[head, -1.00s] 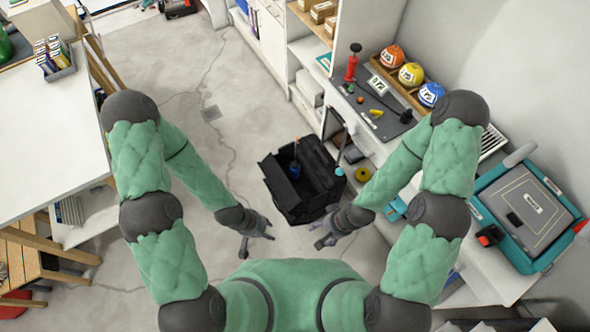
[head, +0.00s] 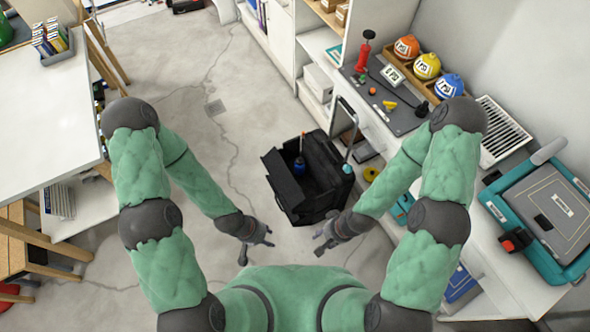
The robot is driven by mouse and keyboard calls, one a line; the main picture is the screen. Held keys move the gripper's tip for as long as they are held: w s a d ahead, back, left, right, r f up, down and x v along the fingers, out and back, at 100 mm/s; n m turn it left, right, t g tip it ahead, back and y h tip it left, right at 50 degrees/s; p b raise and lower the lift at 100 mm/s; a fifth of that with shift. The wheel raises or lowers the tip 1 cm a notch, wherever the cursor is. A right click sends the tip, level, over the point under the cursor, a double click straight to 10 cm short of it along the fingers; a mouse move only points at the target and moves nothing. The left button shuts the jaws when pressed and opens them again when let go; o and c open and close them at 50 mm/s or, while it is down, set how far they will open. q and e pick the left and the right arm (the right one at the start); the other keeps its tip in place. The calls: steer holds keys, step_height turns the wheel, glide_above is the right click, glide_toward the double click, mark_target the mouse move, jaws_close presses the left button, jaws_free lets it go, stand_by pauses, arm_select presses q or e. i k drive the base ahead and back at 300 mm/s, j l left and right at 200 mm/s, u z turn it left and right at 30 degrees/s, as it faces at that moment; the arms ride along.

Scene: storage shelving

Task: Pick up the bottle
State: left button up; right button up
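I cannot tell for sure which thing is the bottle. A green, bottle-like object (head: 6,30) is cut off at the top left edge, on the white table. A small blue object (head: 299,167) with a thin reddish upper part sits inside the open black bin (head: 322,205) on the floor. My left gripper (head: 258,248) is open and empty, in front of and left of the bin. My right gripper (head: 320,243) is open and empty, in front of the bin on the right. Neither touches anything.
The white table (head: 50,105) at left holds a tray of small boxes (head: 52,42). The right counter carries orange (head: 406,46), yellow (head: 427,66) and blue (head: 448,86) round items, a red tool (head: 364,52) and a teal case (head: 545,215). Floor is clear left of the bin.

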mark_target(300, 163)
steer(key=j+u, duration=0.15)
steer(key=u, duration=1.55)
steer(key=i+z, duration=0.25)
steer(key=i, duration=0.2)
steer(key=i+z, duration=0.25)
steer(key=i, duration=0.25)
steer(key=i+j+z, duration=0.1)
steer(key=i+z, duration=0.15)
steer(key=i, duration=0.2)
steer(key=i+j+z, duration=0.25)
steer(key=i, duration=0.2)
steer(key=i+z, duration=0.35)
steer(key=i, duration=0.15)
steer(key=i+z, duration=0.3)
steer(key=i, duration=0.25)
steer(key=i+j+z, duration=0.35)
steer(key=i, duration=0.15)
steer(key=i+z, duration=0.1)
steer(key=z, duration=0.35)
steer(key=i+z, duration=0.15)
steer(key=z, duration=0.3)
steer(key=i+z, duration=0.1)
steer(key=z, duration=0.4)
steer(key=i+z, duration=0.1)
steer(key=z, duration=0.35)
steer(key=i+j+z, duration=0.1)
steer(key=z, duration=0.35)
steer(key=j, duration=0.1)
